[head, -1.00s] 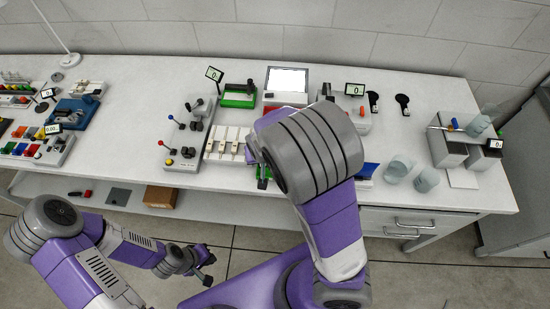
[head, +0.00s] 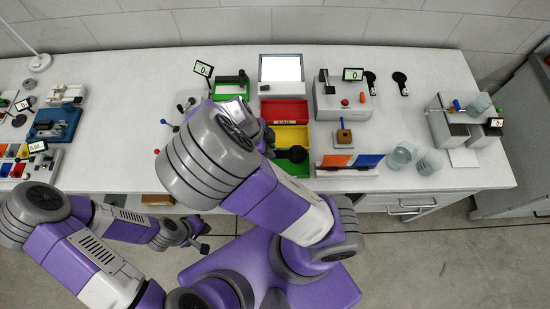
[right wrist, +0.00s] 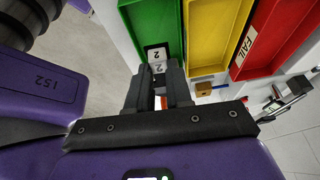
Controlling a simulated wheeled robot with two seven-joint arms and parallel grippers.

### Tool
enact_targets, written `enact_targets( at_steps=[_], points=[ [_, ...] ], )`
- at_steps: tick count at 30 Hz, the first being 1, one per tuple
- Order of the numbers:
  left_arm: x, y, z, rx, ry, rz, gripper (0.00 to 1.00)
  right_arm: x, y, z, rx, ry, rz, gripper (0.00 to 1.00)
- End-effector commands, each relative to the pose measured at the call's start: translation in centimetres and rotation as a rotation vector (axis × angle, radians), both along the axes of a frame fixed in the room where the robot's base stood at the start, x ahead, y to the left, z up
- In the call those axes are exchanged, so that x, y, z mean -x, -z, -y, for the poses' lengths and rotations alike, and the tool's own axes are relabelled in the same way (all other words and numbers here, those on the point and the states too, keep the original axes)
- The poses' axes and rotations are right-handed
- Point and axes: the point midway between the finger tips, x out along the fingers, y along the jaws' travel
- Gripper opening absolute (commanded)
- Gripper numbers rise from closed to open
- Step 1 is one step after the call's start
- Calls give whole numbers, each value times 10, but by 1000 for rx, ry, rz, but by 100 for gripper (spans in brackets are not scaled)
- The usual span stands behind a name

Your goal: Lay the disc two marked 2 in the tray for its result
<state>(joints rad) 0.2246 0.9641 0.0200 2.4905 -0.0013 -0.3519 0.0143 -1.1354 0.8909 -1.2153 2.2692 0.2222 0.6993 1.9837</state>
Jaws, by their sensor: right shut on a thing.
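My right gripper (right wrist: 158,90) is shut on disc two, whose white label marked 2 (right wrist: 157,53) shows between the fingertips, over the near part of the green tray (right wrist: 150,18). In the head view a dark round shape (head: 297,154), apparently this disc, is over the green and yellow trays. The yellow tray (head: 290,133) lies behind the green one, and the red tray (head: 284,108), labelled FAIL, behind that. My right arm hides most of that gripper in the head view. My left gripper (head: 200,243) hangs low in front of the bench, empty.
A lit panel (head: 281,69) stands behind the trays. To the right are a grey device (head: 342,98), a wooden block (head: 344,136), an orange-white-blue rack (head: 349,161) and glass beakers (head: 401,154). Two black round-headed items (head: 400,80) lie at the back.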

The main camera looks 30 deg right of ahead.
Motion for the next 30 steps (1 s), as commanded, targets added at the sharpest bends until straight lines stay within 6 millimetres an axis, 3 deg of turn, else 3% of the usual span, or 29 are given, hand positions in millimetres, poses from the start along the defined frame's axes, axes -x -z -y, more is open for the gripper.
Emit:
enact_targets(
  at_steps=[1, 3, 11, 17, 30],
  points=[
    [0, 8, 0, 0, 0, -1, 0, 1, 16, 1, 1, 3, -3, 0],
    [0, 13, 0, 0, 0, -1, 0, 1, 28, 1, 1, 2, -4, 0],
    [0, 20, 0, 0, -1, -1, 0, 0, 50, 1, 0, -3, -2, 0],
    [0, 30, 0, 0, 0, -1, 0, 1, 79, 1, 0, -2, -2, 0],
    [0, 32, 0, 0, 0, 0, 0, 0, 85, 0, 0, -4, -1, 0]
  ],
)
